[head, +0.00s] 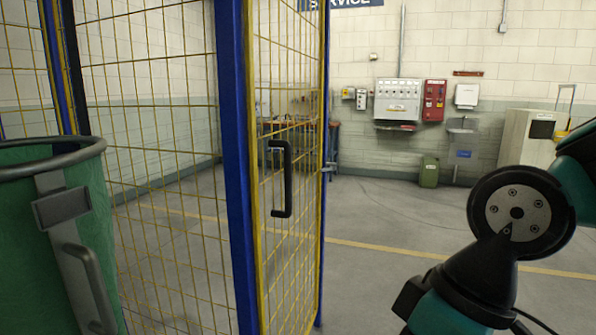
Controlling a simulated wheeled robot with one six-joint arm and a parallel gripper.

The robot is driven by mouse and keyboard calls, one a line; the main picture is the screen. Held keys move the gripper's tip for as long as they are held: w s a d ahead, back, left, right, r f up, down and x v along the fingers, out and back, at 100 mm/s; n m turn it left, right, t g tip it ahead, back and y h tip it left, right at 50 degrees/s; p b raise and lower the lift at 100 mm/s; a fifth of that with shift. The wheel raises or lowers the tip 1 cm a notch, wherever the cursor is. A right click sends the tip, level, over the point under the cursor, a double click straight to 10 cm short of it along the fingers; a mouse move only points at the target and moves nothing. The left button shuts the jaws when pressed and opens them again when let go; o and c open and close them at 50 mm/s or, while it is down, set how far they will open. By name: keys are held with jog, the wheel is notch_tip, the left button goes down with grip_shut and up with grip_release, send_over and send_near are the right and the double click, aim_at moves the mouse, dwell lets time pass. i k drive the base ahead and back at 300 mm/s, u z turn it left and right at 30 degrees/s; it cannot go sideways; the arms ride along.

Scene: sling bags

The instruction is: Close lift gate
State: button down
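A mesh gate panel (304,201) with a yellow frame stands at an angle right of a thick blue post (237,160). A black pull handle (280,178) is fixed upright on it, nearer the post side. The panel's far edge is beside a narrow blue upright (323,200), with a small metal fitting near mid-height. I cannot tell whether the gate is shut or swung open. My arm shows at the right, apart from the gate. My gripper is out of view.
A green bin (45,240) with a dark rim stands close at left, before a yellow mesh fence (160,150). Open grey floor (385,230) lies right of the gate. A small green bin (429,172) and cabinet (526,138) stand by the back wall.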

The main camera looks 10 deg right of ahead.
aim_at(248, 34)
jog(key=z, duration=0.2)
jog(key=i, duration=1.75)
jog(key=z, duration=0.1)
